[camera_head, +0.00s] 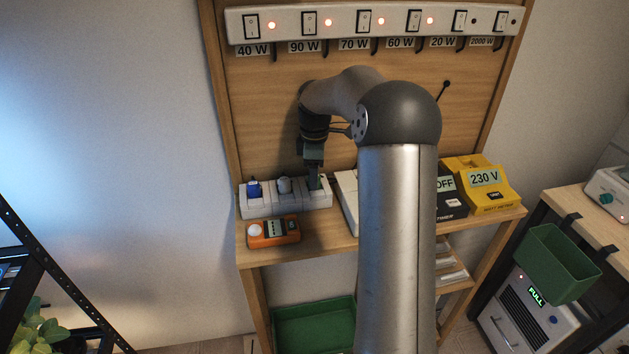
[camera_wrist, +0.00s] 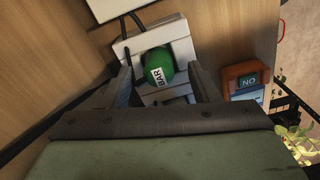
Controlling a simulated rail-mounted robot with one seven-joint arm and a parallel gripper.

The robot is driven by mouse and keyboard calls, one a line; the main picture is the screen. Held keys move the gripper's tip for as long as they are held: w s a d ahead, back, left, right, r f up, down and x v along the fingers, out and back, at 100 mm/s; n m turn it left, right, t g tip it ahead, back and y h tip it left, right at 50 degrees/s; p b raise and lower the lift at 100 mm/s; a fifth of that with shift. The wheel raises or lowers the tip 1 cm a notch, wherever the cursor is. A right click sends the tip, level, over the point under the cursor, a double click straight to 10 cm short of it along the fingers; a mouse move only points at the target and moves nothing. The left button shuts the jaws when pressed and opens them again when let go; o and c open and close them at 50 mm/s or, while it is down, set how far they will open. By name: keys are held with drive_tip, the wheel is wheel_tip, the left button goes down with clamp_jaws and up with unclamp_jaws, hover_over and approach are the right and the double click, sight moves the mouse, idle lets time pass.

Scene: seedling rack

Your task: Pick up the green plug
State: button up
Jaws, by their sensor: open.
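The green plug (camera_wrist: 160,66), round with a white "BAR" label, sits on a white power strip (camera_wrist: 183,27) in the wrist view. My gripper (camera_wrist: 164,78) is open, with one finger on each side of the plug. I cannot tell whether either finger touches it. In the head view my gripper (camera_head: 314,168) points down at the right end of the power strip (camera_head: 262,212). There the green plug is mostly hidden by the gripper.
A blue plug (camera_head: 254,189) and a grey plug (camera_head: 284,185) stand on the same strip. An orange meter (camera_head: 274,232) lies in front. Switches (camera_head: 363,22) line the top of the wooden backboard (camera_head: 270,100).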

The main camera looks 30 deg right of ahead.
drive_tip(key=shift+f, duration=0.75)
drive_tip(key=shift+w, duration=0.1)
drive_tip(key=c, duration=1.1)
drive_tip(key=shift+o, duration=0.2)
drive_tip(key=shift+r, duration=0.15)
